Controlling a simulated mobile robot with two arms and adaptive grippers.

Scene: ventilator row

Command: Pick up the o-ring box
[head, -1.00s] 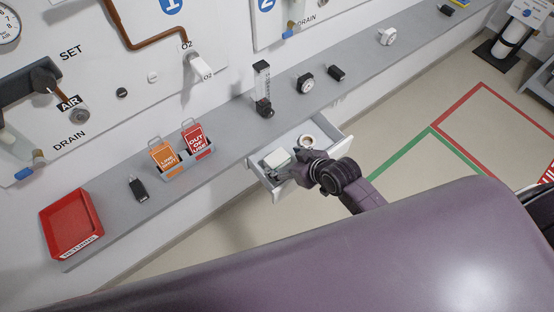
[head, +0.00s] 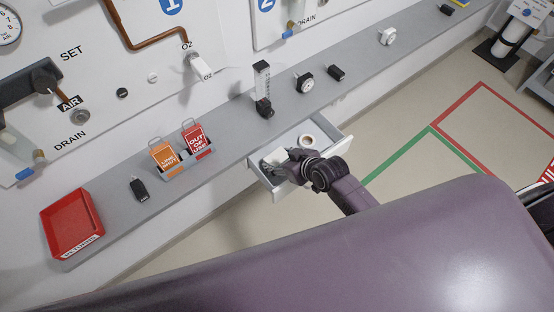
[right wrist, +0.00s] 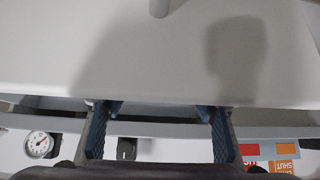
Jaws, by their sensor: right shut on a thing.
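The o-ring box (head: 279,154) is a small pale box in the open white drawer (head: 264,189) below the grey shelf. My right gripper (head: 284,161) reaches down into the drawer in the head view and is shut on the box, partly covering it. In the right wrist view my two blue-padded fingers (right wrist: 160,128) stand well apart, and the box is hard to make out between them. My left gripper is not in view.
A tape-like ring (head: 307,141) lies in the drawer's right part. On the shelf (head: 232,140) stand a red tray (head: 72,225), orange and red tags (head: 164,156), a flowmeter (head: 263,88) and small dark items. Floor right of the drawer is clear.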

